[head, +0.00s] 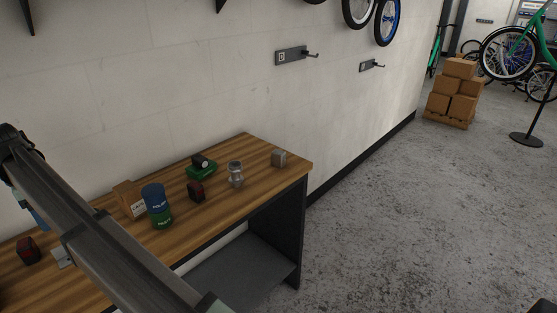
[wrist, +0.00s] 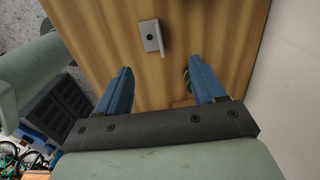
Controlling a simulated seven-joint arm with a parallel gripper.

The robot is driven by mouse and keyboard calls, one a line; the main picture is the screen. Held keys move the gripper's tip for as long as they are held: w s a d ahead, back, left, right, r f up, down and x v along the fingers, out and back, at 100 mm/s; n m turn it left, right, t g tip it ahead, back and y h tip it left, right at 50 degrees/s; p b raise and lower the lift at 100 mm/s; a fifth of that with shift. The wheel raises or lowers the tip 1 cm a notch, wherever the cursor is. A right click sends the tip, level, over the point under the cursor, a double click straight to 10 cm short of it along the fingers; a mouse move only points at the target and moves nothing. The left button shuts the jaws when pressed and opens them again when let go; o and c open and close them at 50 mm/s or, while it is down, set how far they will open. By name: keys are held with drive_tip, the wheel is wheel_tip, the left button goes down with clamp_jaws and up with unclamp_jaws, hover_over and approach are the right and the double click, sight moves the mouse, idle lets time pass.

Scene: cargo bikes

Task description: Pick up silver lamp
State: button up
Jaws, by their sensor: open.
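A small silver block with a dark round spot, which looks like the silver lamp (wrist: 151,37), lies on the wooden bench top in the wrist view. It is ahead of the fingertips and between their lines, apart from both. A small grey piece beside my arm in the head view (head: 62,257) seems to be the same thing, partly hidden. My gripper (wrist: 160,85) is open and empty above the bench, with a blue finger on each side. In the head view my arm hides most of it; a bit of blue shows at the left.
The bench (head: 222,215) also bears a blue can (head: 153,196) on a green one, a cardboard box (head: 128,196), a silver jar-like item (head: 235,172), a grey cube (head: 279,157) and red-black items (head: 196,190). A wall stands behind. Open floor lies to the right.

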drive_tip(key=w+d+m, duration=0.2)
drive_tip(key=w+d, duration=0.9)
drive_tip(key=w, duration=0.3)
drive_tip(key=r+m+y, duration=0.1)
drive_tip(key=m, duration=1.3)
hover_over(279, 152)
drive_tip(key=shift+t, duration=0.4)
wheel_tip(279, 152, down, 8)
drive_tip(key=shift+a+r, duration=0.1)
drive_tip(key=shift+w+f, duration=0.15)
drive_tip(key=shift+f, duration=2.5)
drive_tip(key=c, duration=1.1)
